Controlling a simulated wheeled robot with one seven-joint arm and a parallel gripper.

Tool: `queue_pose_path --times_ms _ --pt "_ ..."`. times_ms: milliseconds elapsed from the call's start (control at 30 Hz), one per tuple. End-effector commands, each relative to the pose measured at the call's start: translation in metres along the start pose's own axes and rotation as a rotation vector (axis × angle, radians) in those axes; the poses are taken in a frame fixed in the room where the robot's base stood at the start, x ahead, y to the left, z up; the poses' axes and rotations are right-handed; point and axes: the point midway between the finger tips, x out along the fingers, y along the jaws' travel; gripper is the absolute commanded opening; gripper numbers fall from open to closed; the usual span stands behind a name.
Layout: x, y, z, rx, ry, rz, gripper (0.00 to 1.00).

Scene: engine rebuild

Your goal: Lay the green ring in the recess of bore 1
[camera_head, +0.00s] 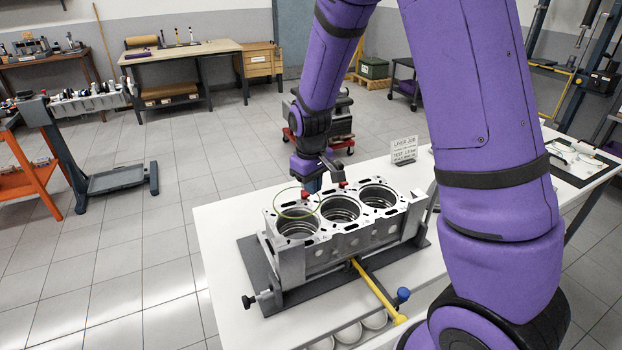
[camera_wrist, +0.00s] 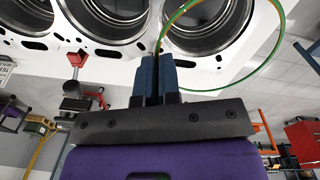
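The green ring (camera_head: 274,206) is a thin, wide hoop above the engine block (camera_head: 345,243), over the nearest-left bore (camera_head: 297,226). Two more bores, a middle one (camera_head: 341,209) and a far-right one (camera_head: 378,196), lie in a row. My gripper (camera_head: 314,187) is above the block, near the ring's far right edge. In the wrist view, the blue fingers of my gripper (camera_wrist: 158,62) are close together on the edge of the ring (camera_wrist: 240,83), which extends to the right, apart from the block's top. No bore number is readable, and the recess cannot be made out clearly.
The block sits in a grey fixture on the white table (camera_head: 222,238). A yellow-handled bar (camera_head: 376,290) and a tray of round parts (camera_head: 348,334) lie in front. A small sign (camera_head: 404,150) stands behind. The table's left end is clear.

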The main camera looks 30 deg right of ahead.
Motion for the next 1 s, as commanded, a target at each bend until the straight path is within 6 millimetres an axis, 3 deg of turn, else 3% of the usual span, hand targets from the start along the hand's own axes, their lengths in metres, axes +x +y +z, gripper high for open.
queue_pose_path --times_ms 600,1000 --pt "0.044 -0.005 0.0 0.0 0.001 0.116 0.0" --pt "0.054 -0.006 0.0 -0.001 0.002 0.115 0.0"
